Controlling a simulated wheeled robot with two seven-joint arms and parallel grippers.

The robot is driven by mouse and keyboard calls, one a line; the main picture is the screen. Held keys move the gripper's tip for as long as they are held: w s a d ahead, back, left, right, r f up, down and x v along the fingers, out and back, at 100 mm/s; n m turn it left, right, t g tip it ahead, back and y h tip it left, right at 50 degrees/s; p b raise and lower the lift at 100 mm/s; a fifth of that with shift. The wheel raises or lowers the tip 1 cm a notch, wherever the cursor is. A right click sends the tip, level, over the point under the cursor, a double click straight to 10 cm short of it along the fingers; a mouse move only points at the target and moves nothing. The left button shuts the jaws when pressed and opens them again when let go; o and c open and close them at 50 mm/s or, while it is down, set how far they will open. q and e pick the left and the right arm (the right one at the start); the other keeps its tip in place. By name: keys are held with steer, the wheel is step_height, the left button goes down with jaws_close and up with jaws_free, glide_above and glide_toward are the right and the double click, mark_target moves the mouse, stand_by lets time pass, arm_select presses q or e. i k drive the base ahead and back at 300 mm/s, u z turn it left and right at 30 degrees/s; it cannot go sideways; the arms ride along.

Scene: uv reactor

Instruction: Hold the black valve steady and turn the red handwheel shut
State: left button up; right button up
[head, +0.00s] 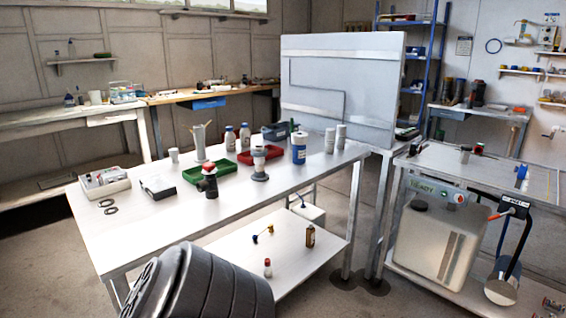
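A black valve (211,187) stands upright on the long white table, left of the middle. A small red handwheel (209,169) sits on its top. A dark ribbed arm part of mine fills the bottom of the view in front of the table. Neither of my grippers shows, and nothing touches the valve. How far the handwheel is turned is too small to tell.
A black box (158,188), a green tray (210,166) and a grey flanged fitting (259,164) stand near the valve. A red tray (262,153) and a blue-white bottle (299,148) are further right. The table's front left (130,235) is clear.

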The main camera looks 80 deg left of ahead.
mark_target(209, 166)
steer(key=u, duration=2.4)
